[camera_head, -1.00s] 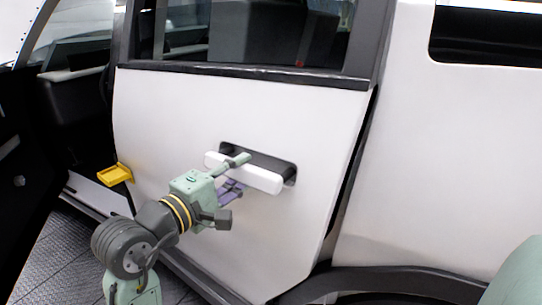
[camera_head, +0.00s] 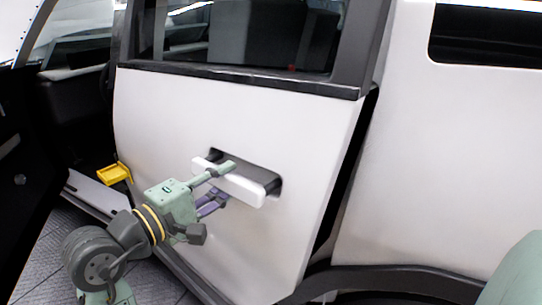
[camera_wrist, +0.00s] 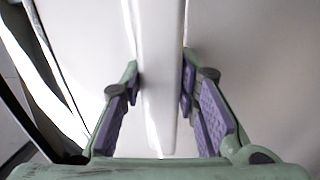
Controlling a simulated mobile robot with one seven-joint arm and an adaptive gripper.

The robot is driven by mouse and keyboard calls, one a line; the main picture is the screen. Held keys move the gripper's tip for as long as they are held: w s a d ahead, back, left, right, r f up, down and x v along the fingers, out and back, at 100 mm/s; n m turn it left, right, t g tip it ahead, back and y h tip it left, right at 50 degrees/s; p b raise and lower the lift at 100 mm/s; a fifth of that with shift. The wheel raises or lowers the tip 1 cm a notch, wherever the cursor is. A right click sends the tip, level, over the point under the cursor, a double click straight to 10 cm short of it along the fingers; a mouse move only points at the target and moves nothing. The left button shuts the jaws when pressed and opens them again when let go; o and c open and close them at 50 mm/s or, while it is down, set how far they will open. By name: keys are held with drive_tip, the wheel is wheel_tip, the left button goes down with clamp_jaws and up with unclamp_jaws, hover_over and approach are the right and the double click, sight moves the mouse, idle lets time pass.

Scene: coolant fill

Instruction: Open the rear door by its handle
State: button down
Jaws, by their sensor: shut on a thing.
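The white rear door (camera_head: 165,115) stands slightly open, with a dark gap along its right edge. Its white bar handle (camera_head: 246,188) sits across a dark recess in the panel. My gripper (camera_head: 222,180) is shut on the handle, with one finger above it and one below. In the wrist view the handle (camera_wrist: 160,75) runs between the purple finger pads of my gripper (camera_wrist: 160,95), which press on it from both sides.
The white rear body panel (camera_head: 450,150) and dark wheel arch (camera_head: 390,280) are to the right of the door. A yellow part (camera_head: 114,174) sits by the sill at the left, beside the open front doorway. Grey floor (camera_head: 50,250) shows at lower left.

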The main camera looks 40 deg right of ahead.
sight(220, 183)
drive_tip(key=shift+s+a, duration=0.1)
drive_tip(key=shift+a, duration=0.5)
drive_tip(key=shift+a, duration=0.1)
drive_tip(key=shift+m+g, duration=0.5)
drive_tip(key=shift+g, duration=0.3)
drive_tip(key=shift+s+a+p, duration=0.15)
drive_tip(key=shift+a+p, duration=0.3)
drive_tip(key=shift+a, duration=1.65)
drive_tip(key=shift+a, duration=0.15)
drive_tip(key=shift+m+g, duration=0.4)
drive_tip(key=shift+g, duration=0.2)
drive_tip(key=shift+a+p, duration=0.45)
drive_tip(key=shift+a, duration=1.6)
drive_tip(key=c, duration=1.2)
unclamp_jaws()
